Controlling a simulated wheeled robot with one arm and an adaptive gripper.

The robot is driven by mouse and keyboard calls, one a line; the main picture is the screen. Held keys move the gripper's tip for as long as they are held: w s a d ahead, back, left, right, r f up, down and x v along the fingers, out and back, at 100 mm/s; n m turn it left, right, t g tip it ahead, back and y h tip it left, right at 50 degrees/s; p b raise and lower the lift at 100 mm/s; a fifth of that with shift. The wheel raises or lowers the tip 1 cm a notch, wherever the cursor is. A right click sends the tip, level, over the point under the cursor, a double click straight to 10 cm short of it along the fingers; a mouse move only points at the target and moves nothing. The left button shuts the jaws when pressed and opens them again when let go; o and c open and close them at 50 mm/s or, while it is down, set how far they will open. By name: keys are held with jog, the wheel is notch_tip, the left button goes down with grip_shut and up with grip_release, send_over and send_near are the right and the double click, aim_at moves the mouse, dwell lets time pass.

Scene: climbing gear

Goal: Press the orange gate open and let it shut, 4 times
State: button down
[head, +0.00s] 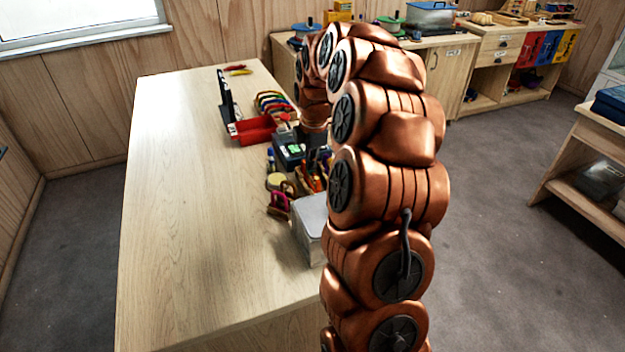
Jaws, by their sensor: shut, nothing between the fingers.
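My copper arm reaches up and over the right side of the wooden table (190,200). Its wrist end points down over the gear at the table's right edge. My gripper (318,152) shows there only as a small dark shape, shut and empty, and its fingertips are hard to make out among the gear. I cannot make out the orange gate. A row of coloured carabiner-like pieces (272,100) lies behind a red tray (252,130), and a black upright stand (226,97) rises at the tray's left. I cannot tell whether my gripper touches anything.
A grey-lidded box (309,222), a dark teal box (289,150), a round yellowish tub (275,181) and a pink-purple item (279,203) crowd the table's right edge. A yellow and red item (238,70) lies at the back. The table's left and front are clear.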

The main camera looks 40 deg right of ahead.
jog(key=shift+w+r+p, duration=0.1)
jog(key=shift+r+p, duration=0.4)
jog(key=shift+r, duration=2.35)
